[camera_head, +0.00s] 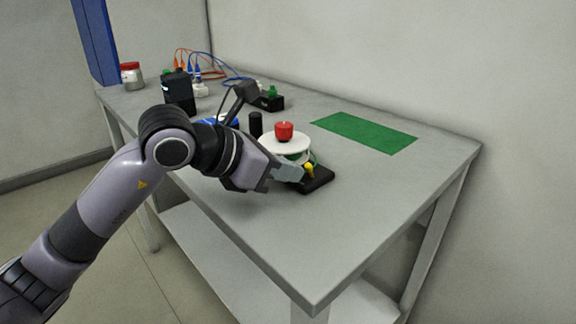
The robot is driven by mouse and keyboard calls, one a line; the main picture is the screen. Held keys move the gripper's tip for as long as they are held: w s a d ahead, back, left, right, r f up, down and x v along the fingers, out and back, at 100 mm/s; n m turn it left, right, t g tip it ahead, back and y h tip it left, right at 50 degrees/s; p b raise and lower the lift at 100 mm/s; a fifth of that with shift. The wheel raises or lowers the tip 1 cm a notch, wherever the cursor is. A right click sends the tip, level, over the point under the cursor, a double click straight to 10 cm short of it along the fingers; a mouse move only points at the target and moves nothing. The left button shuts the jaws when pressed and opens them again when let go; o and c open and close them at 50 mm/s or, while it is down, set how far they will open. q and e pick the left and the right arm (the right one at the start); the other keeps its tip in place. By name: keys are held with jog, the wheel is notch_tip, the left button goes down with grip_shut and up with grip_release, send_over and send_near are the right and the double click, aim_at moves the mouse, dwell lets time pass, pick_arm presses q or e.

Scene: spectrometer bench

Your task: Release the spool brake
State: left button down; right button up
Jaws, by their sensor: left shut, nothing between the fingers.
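A small device with a black base (319,180) stands on the bench near its front edge. It carries a white round disc (286,145) with a red knob (284,131) on top. Some green shows under the disc. A small yellow part (309,168) sits low at the device's front. My left gripper (301,174) reaches in from the left, shut and empty, with its tips right beside the yellow part. I cannot tell whether they touch. The gripper hides part of the device's left side. My right gripper is not in view.
The grey bench (400,183) has free room at the right and front. A green mat (365,132) lies flat towards the wall. A black cylinder (256,124), a black box (179,91), a red-lidded jar (131,75) and orange and blue cables stand further back left.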

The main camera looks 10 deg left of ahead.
pick_arm(q)
jog(key=shift+w+d, duration=0.1)
jog(key=shift+d, duration=0.05)
jog(key=shift+r, duration=0.1)
jog(key=shift+r+p, duration=0.2)
jog(key=shift+p, duration=0.4)
jog(key=shift+w+g, duration=0.1)
jog(key=shift+g, duration=0.2)
jog(key=shift+p, duration=0.3)
